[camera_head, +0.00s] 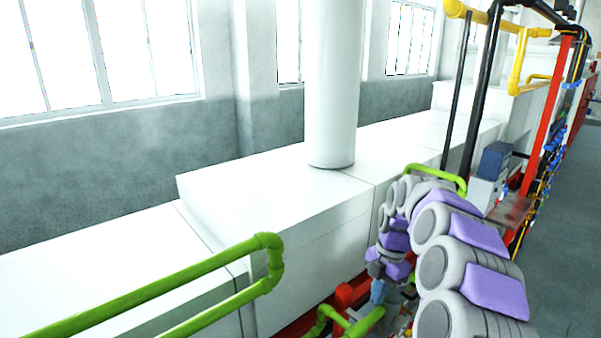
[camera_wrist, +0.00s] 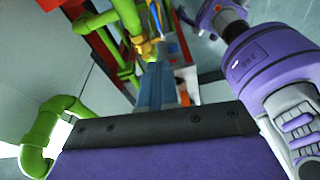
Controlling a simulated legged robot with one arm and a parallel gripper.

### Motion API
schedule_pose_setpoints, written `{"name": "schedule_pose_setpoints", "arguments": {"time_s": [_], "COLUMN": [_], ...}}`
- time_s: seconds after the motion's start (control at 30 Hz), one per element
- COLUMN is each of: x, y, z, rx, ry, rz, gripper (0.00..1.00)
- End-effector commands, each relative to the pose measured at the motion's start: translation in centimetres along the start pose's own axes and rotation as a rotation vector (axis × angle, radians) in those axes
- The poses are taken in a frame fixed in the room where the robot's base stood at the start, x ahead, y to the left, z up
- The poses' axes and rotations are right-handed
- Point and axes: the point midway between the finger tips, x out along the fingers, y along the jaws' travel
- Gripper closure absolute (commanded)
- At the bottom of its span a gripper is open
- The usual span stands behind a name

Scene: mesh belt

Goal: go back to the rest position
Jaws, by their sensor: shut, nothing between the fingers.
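My gripper (camera_head: 377,292) hangs at the end of my grey and purple arm, low and right of centre in the head view. Its blue-grey fingers point down beside red and green pipework. In the wrist view, the fingers of my gripper (camera_wrist: 156,82) are together beyond the dark wrist edge, with nothing seen between them. The arm is bent, with the large grey and purple links nearest the camera.
A green pipe rail (camera_head: 160,290) runs along the lower left. White machine housings (camera_head: 290,215) and a white column (camera_head: 332,90) stand beyond. A black post (camera_head: 483,90) and a red post (camera_head: 545,120) rise behind the arm. Grey floor (camera_head: 570,230) lies open at right.

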Motion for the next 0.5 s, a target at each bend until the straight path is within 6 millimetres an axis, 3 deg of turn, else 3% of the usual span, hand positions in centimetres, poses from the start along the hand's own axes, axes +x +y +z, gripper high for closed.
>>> {"name": "schedule_pose_setpoints", "arguments": {"time_s": [0.5], "x": [-1.1], "y": [-5.4], "z": [-10.8], "rx": [0.518], "ry": [-0.009], "rz": [-0.009], "gripper": [1.00]}}
